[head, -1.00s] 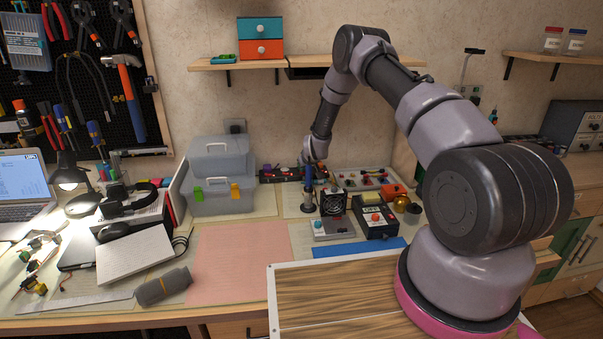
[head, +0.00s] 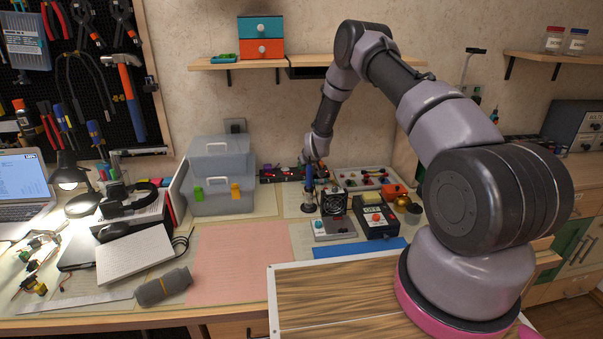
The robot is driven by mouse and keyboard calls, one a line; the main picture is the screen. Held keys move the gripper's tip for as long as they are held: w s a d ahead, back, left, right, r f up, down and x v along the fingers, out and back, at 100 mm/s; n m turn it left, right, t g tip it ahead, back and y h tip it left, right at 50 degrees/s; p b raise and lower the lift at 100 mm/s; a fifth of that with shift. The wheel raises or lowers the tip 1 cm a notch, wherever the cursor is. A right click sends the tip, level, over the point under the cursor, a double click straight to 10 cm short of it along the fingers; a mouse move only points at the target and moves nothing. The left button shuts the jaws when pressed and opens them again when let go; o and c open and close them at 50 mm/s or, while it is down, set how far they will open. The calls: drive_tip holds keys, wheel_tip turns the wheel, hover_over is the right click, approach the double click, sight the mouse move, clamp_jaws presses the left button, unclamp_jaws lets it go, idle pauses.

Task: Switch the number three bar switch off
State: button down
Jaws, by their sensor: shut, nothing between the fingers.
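A dark bar with small red switches (head: 280,174) lies at the back of the bench, right of the grey toolbox. The switch numbers are too small to read, and I cannot tell any switch's position. My gripper (head: 307,163) is at the bar's right end, pointing down. It is shut and empty. My wrist and a dark blue upright stand in front hide part of the bar, and I cannot tell whether the fingertips touch it.
The dark blue stand (head: 309,200) and a black fan box (head: 334,202) stand close in front of the gripper. A white tray of small parts (head: 350,187) lies to the right. The grey toolbox (head: 221,190) is left. A shelf (head: 238,63) hangs above.

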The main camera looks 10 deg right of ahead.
drive_tip(key=shift+w+d+r, duration=0.1)
drive_tip(key=shift+r, duration=0.05)
drive_tip(key=shift+w+d+r, duration=0.1)
drive_tip(key=shift+d+r, duration=0.3)
drive_tip(key=shift+r, duration=0.45)
drive_tip(key=shift+d+r, duration=0.35)
drive_tip(key=shift+r, duration=0.4)
drive_tip(key=shift+d+r, duration=0.3)
drive_tip(key=shift+r, duration=0.4)
